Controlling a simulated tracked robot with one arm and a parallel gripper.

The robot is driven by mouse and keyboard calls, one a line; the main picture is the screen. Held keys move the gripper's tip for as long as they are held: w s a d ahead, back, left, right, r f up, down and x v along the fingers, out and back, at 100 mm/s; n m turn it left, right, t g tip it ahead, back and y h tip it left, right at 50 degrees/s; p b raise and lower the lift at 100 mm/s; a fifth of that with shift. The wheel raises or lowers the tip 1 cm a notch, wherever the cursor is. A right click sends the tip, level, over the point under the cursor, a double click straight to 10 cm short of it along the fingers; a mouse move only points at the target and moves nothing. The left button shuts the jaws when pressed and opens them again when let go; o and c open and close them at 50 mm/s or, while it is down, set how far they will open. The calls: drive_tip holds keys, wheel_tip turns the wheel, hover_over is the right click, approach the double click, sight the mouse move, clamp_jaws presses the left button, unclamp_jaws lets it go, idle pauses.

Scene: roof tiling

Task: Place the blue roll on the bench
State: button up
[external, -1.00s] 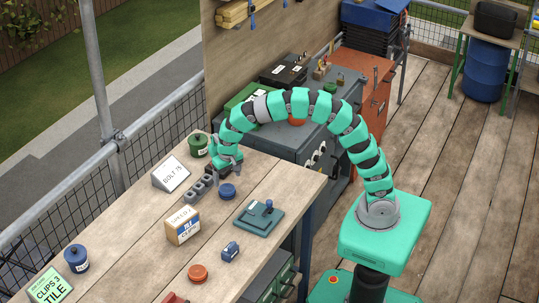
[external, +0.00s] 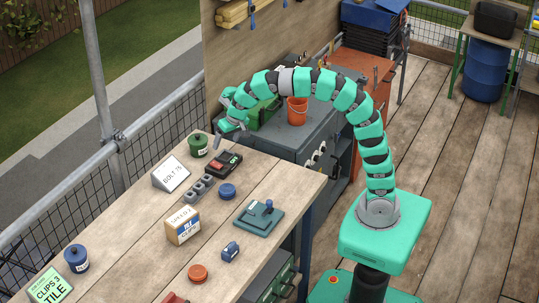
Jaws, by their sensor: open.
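A small round blue roll (external: 228,191) lies flat on the wooden bench (external: 262,178), right of a grey block with several cups (external: 199,188). Nothing touches it from above. My gripper (external: 229,132) is open and empty. In the picture it is above the back end of the bench, clear of the roll. The fingertips are small and partly unclear against the background.
A black and red device (external: 224,164), a white card box (external: 183,225), a teal stamp-like tool (external: 259,215), a small blue item (external: 231,251) and an orange-red roll (external: 198,273) stand on the bench. An orange bucket (external: 297,111) stands on the grey cabinet.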

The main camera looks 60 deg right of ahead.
drive_tip(key=s+d+r+n+t, duration=0.1)
drive_tip(key=d+r+t, duration=0.3)
drive_tip(key=r, duration=0.7)
drive_tip(key=s+d+r+n+t, duration=0.1)
drive_tip(key=d+r+t, duration=0.1)
drive_tip(key=d+r, duration=0.6)
drive_tip(key=s+d+r+t, duration=0.2)
drive_tip(key=s+r, duration=0.2)
drive_tip(key=r, duration=0.5)
drive_tip(key=s+d+r+n+t, duration=0.1)
drive_tip(key=s+d+r+t, duration=0.2)
drive_tip(key=r, duration=0.6)
drive_tip(key=shift+s+r+h, duration=0.25)
drive_tip(key=shift+s+h, duration=0.05)
drive_tip(key=shift+s, duration=0.9)
